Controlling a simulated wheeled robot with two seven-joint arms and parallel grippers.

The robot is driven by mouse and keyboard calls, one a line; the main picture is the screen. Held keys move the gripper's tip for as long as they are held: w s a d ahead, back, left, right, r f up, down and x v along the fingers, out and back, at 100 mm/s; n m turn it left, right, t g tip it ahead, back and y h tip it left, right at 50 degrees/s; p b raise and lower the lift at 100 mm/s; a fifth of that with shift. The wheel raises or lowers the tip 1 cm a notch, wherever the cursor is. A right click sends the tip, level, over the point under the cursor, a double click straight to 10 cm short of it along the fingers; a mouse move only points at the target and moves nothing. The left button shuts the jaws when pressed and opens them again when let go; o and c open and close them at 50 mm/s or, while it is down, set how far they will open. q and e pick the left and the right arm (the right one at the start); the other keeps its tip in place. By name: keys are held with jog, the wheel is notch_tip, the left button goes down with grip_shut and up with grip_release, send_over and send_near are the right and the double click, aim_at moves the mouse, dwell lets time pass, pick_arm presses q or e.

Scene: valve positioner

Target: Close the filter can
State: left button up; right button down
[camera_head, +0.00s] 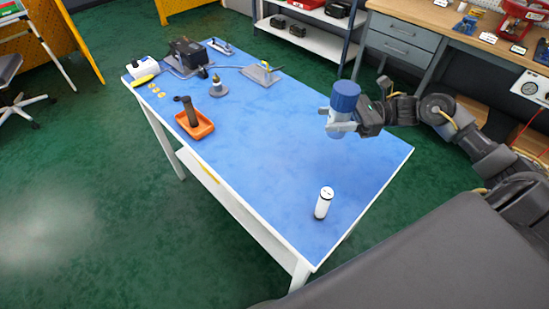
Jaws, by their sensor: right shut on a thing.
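My right gripper (342,126) is shut on a can with a clear or pale body (338,115) and a wide blue top (346,95). It holds the can upright over the right part of the blue table (270,150). The fingers reach in from the right around the pale body, below the blue top, and hide part of it. Whether the blue top is seated on the body or only rests there I cannot tell. My left gripper is not in view.
An orange tray (195,125) with a dark upright part stands on the left. A small fitting (217,88), a metal plate (261,76), a black device (187,53) and yellow rings (156,90) are farther back. The table's middle is clear. A workbench stands behind right.

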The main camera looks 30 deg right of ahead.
jog(key=shift+s+a+r, duration=0.1)
jog(key=shift+s+r, duration=0.15)
jog(key=shift+s, duration=0.05)
jog(key=shift+w+a+f, duration=0.1)
jog(key=shift+w+a, duration=0.05)
jog(key=shift+a, duration=0.1)
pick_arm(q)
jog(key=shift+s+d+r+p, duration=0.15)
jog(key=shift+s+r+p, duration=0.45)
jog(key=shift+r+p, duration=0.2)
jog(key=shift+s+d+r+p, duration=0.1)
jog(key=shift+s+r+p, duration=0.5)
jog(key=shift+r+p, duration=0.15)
pick_arm(e)
jog(key=shift+w+a+f, duration=0.55)
jog(key=shift+a+f, duration=0.95)
jog(key=shift+a, duration=0.5)
jog(key=shift+w+a+f, duration=0.55)
jog(key=shift+a+f, duration=0.95)
jog(key=shift+a, duration=0.55)
jog(key=shift+w+a+f, duration=0.55)
jog(key=shift+a+f, duration=0.95)
jog(key=shift+a, duration=0.5)
